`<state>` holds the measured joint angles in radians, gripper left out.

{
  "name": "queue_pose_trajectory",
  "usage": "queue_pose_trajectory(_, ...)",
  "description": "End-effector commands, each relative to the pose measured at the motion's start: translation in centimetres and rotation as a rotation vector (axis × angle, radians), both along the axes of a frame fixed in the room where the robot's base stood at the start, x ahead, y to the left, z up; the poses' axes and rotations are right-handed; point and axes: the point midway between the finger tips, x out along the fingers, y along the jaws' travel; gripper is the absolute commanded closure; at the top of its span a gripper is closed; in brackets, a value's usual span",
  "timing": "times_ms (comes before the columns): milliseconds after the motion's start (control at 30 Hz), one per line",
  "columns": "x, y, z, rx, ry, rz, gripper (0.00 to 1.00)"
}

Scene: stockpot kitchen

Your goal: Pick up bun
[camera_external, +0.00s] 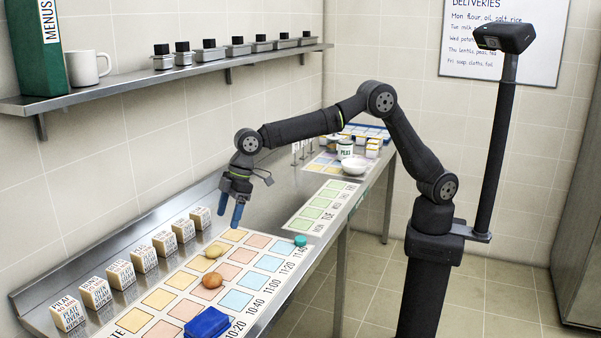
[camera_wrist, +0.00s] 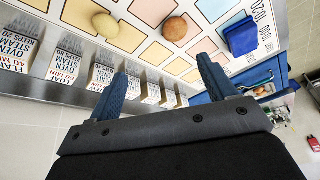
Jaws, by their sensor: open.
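The bun (camera_external: 212,280), round and brown, lies on the printed grid mat (camera_external: 130,318) on the steel counter, between a yellowish oval item and a blue folded item. In the wrist view the bun (camera_wrist: 174,28) is near the top centre, beyond the fingertips. My gripper (camera_external: 230,212) is open and empty, above the mat's far part and apart from the bun. In the wrist view its two blue fingers (camera_wrist: 163,70) are spread wide with nothing between them.
The yellowish oval item (camera_external: 214,251) lies close to the bun. The blue folded item (camera_external: 207,323) is on its near side. A teal round item (camera_external: 300,240) sits at the mat's right edge. Several labelled blocks (camera_external: 96,291) line the wall side. A shelf (camera_external: 130,83) hangs above.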

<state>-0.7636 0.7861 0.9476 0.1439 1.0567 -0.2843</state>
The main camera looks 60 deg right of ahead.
Motion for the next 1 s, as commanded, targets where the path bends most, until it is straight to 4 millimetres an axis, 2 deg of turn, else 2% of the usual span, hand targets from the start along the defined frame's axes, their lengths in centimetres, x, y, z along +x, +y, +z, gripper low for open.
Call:
queue_pose_trajectory(33,-0.8,1.1,0.1,-0.001,-0.016,0.054,0.23)
queue_pose_trajectory(100,-1.4,1.9,0.1,-0.002,-0.034,0.107,0.23)
queue_pose_trajectory(233,-1.6,2.7,-0.7,-0.004,-0.045,0.142,0.23)
queue_pose_trajectory(700,-0.1,6.0,-9.4,-0.004,-0.045,0.139,0.23)
queue_pose_trajectory(1000,0.3,6.8,-11.6,-0.004,-0.044,0.138,0.23)
